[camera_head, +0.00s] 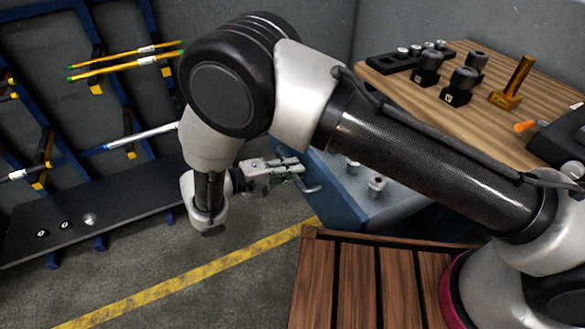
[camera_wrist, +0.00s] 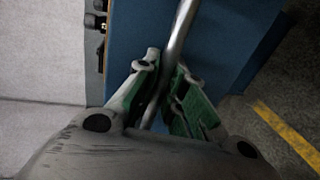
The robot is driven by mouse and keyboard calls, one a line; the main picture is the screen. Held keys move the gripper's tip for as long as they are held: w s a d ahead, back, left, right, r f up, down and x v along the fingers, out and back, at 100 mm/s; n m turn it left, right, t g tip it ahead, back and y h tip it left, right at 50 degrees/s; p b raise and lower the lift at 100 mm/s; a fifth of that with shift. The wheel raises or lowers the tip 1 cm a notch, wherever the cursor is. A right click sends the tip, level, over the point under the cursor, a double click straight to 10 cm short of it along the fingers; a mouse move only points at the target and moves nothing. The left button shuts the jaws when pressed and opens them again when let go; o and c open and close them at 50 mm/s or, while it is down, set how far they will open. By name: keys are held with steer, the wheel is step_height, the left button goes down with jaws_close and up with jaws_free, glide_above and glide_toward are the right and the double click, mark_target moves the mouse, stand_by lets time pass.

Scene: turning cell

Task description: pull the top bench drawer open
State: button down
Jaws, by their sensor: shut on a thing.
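The blue bench front (camera_head: 334,190) shows in the middle of the head view, beside and below the wooden top. It also fills the middle of the wrist view (camera_wrist: 140,32). A grey metal bar handle (camera_wrist: 178,40) runs along this front. My gripper (camera_head: 297,180) is at the handle, and in the wrist view its green-padded fingers (camera_wrist: 167,95) are shut on the bar from both sides. My arm hides part of the bench.
A light grey surface (camera_head: 392,203) behind the blue front carries small metal cylinders (camera_head: 377,187). The wooden bench top (camera_head: 410,90) bears tool holders. A slatted wooden platform (camera_head: 355,285) is in front. The floor by the yellow line (camera_head: 190,283) is clear.

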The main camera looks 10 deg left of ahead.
steer(key=c, duration=1.5)
jaws_free()
steer(key=v, duration=1.2)
steer(key=shift+f, duration=0.1)
